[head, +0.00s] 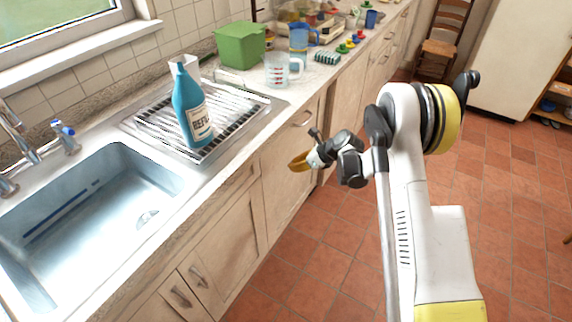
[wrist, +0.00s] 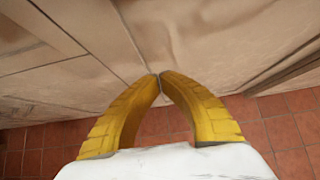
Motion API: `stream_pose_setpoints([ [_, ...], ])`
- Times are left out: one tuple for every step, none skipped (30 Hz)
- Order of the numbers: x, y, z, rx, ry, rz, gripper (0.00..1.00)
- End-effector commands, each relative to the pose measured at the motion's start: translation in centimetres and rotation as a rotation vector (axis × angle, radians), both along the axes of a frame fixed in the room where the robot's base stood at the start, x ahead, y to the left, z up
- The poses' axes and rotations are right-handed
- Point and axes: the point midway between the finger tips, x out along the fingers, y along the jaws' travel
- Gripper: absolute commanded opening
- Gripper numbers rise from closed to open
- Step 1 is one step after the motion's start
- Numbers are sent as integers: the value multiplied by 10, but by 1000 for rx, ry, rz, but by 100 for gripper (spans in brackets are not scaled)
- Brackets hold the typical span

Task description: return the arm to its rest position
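My gripper (head: 299,163) is in front of the lower cabinets, below the counter edge, in the head view. In the wrist view its two yellow fingers (wrist: 160,75) meet at the tips, with nothing between them. The cabinet fronts (wrist: 70,55) fill the upper part of the wrist view, with red floor tiles below. My arm stands folded upright at the right of the counter in the head view.
The counter (head: 262,125) runs along the left with a sink (head: 90,215) and a drying rack (head: 245,103). A blue bottle (head: 190,105) stands on the rack. A measuring jug (head: 277,70) and green box (head: 240,45) are behind. The tiled floor (head: 510,200) at right is clear.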

Motion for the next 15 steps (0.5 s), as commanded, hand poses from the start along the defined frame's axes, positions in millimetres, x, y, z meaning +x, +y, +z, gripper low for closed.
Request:
stream_pose_setpoints([
  [-6,-8,17,0,1,-2,0],
  [-9,-12,22,0,0,-1,0],
  [-13,-18,29,0,0,-1,0],
  [-15,-22,33,0,0,-1,0],
  [-18,-25,38,-1,1,-1,0],
  [-21,-29,43,-1,1,-1,0],
  [-24,-33,46,-1,0,-1,0],
  [-26,-35,49,-1,0,-1,0],
  [-28,-39,52,-1,1,0,0],
  [-30,-41,55,-1,1,0,0],
  [-31,-42,57,-1,1,0,0],
  [-32,-44,58,0,1,1,0],
  [-33,-45,59,0,1,1,0],
  [-34,-46,60,-1,1,1,0],
  [-34,-46,60,-1,1,1,0],
])
